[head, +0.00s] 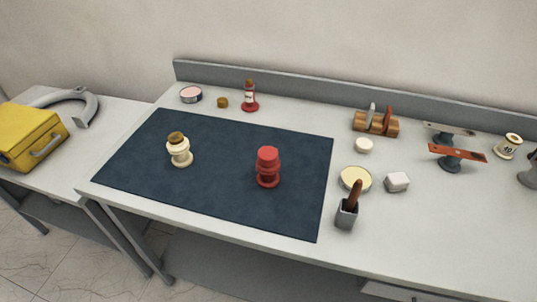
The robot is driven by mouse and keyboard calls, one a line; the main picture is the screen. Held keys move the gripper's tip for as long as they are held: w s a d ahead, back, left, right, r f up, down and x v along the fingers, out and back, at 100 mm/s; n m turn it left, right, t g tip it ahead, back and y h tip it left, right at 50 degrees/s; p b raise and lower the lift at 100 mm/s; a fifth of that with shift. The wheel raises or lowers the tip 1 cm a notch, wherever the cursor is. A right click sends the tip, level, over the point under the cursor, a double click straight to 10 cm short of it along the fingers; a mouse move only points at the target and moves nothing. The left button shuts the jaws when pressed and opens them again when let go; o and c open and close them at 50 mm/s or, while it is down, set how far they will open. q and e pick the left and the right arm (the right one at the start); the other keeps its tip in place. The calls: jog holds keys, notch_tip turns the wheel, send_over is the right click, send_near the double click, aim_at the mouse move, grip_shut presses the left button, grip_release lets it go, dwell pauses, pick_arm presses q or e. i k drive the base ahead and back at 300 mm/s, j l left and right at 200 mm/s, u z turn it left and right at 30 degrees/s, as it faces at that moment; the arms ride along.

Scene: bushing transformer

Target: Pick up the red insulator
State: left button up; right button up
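The red insulator (268,167) stands upright on the right part of a dark blue mat (225,202) on the white workbench. It has a ribbed, stepped body with a wide base. A cream insulator (179,150) with a brown top stands upright on the left part of the same mat, apart from the red one. Neither of my grippers shows in the head view, and nothing touches the red insulator.
A yellow case (27,138) sits far left.

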aim_at(267, 177)
jog(key=k+l+u, duration=0.15)
jog(key=k, duration=0.25)
jog(key=k+l+u, duration=0.2)
jog(key=k+l, duration=0.15)
jog(key=k+l+u, duration=0.15)
jog(key=k, duration=0.3)
